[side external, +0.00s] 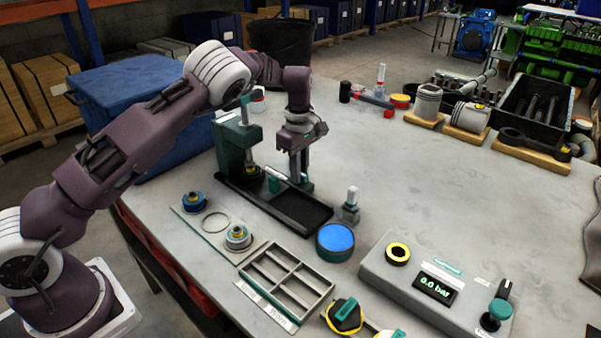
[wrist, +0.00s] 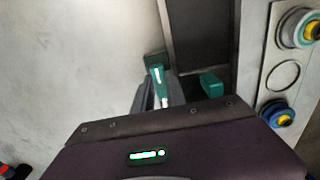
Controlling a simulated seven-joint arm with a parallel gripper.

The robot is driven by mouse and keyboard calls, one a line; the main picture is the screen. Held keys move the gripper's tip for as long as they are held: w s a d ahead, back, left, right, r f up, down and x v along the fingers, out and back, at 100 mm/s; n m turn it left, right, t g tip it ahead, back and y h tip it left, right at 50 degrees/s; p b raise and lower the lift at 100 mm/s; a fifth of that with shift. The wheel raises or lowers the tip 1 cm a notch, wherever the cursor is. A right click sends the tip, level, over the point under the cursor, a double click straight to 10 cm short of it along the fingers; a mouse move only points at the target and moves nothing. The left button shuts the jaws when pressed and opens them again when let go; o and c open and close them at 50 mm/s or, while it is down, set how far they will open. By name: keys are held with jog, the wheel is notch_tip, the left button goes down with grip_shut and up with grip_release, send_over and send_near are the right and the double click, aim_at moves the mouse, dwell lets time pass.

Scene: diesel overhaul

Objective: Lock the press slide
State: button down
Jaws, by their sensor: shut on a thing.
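The press (side external: 235,150) is a dark green frame with an upright column on a long base with a black slide bed (side external: 300,208). My gripper (side external: 301,180) is low at the far side of the bed. In the wrist view my gripper (wrist: 160,100) is shut on a teal lever (wrist: 156,75) with a pale shank, beside the dark bed (wrist: 200,35). A second teal knob (wrist: 212,84) stands across the bed, apart from my fingers; it also shows in the side view (side external: 273,184). My wrist hides part of the press, and I cannot tell the slide's lock state.
A small grey fixture (side external: 350,208) and a blue-topped round tin (side external: 335,240) stand close to the bed's near end. A parts plate (side external: 215,222), a divided tray (side external: 287,283) and a gauge box (side external: 435,285) reading 0.0 bar lie nearer. The table's right middle is clear.

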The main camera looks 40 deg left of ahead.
jog(key=m, duration=1.2)
jog(key=shift+m, duration=1.3)
jog(key=m, duration=0.3)
jog(key=c, duration=1.4)
grip_release()
